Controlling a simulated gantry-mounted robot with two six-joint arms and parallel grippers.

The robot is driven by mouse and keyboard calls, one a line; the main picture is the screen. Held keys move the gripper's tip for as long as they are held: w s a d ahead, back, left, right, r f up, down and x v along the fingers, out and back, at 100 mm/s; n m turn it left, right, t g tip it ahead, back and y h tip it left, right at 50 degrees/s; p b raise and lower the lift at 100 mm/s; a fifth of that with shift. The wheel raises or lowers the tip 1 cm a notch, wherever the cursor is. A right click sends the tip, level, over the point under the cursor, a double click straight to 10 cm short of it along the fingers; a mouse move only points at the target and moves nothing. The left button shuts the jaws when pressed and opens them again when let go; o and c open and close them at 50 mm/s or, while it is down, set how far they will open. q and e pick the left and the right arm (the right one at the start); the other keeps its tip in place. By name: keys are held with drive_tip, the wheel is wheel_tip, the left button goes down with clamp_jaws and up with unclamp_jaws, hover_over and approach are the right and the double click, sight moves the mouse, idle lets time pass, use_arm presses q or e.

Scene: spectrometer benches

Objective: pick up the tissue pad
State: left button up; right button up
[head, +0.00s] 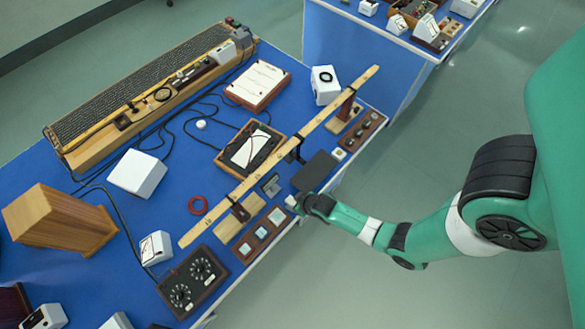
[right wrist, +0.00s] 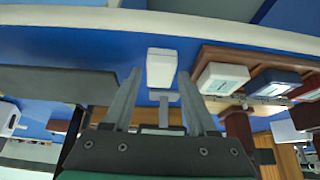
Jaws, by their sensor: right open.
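A small white block, which I take as the tissue pad (right wrist: 161,66), lies on the blue bench near its edge. In the head view it shows only as a small white patch (head: 291,201) beside my right gripper (head: 302,202). In the right wrist view my right gripper (right wrist: 159,78) is open and empty. Its two fingers point toward the white block, which appears between and just beyond the fingertips. I cannot tell whether either finger touches it. My left gripper is not in view.
A dark flat plate (head: 315,171) lies close beside the gripper. On the other side is a wooden tray (right wrist: 255,59) with several small blocks. A long wooden rule (head: 290,143) on stands runs behind. A dial box (head: 193,282) stands farther left.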

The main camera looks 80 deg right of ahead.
drive_tip(key=shift+w+d+f, duration=0.1)
drive_tip(key=shift+f, duration=0.2)
clamp_jaws()
drive_tip(key=shift+r, duration=0.15)
